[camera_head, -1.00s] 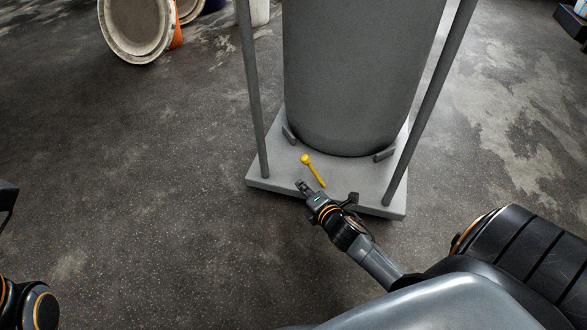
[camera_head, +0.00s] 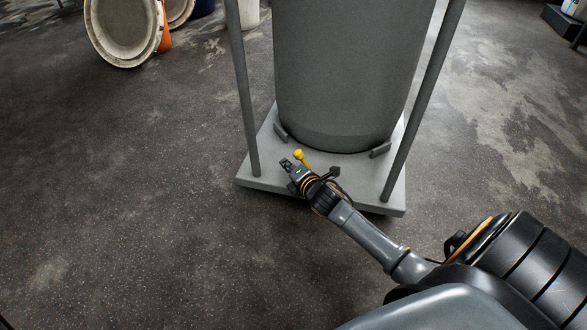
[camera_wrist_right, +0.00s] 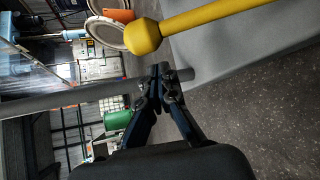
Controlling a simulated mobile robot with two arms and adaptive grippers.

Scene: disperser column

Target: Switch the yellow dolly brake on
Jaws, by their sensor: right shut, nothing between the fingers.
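The yellow brake lever (camera_head: 299,155) rises from the front of the grey dolly platform (camera_head: 372,185). Its round knob shows, but my gripper hides most of its rod in the head view. My right gripper (camera_head: 285,163) is shut and empty, over the platform just left of and in front of the knob. In the right wrist view the lever (camera_wrist_right: 205,16) lies across the top with its knob at the left end. The shut fingertips (camera_wrist_right: 160,73) are below the knob in that picture and appear apart from it. My left gripper is not in view.
A large grey drum (camera_head: 340,80) stands on the dolly between two upright posts, the left post (camera_head: 243,95) and the right post (camera_head: 424,95). Round lids (camera_head: 122,30) lean at the back left. The floor to the left is clear.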

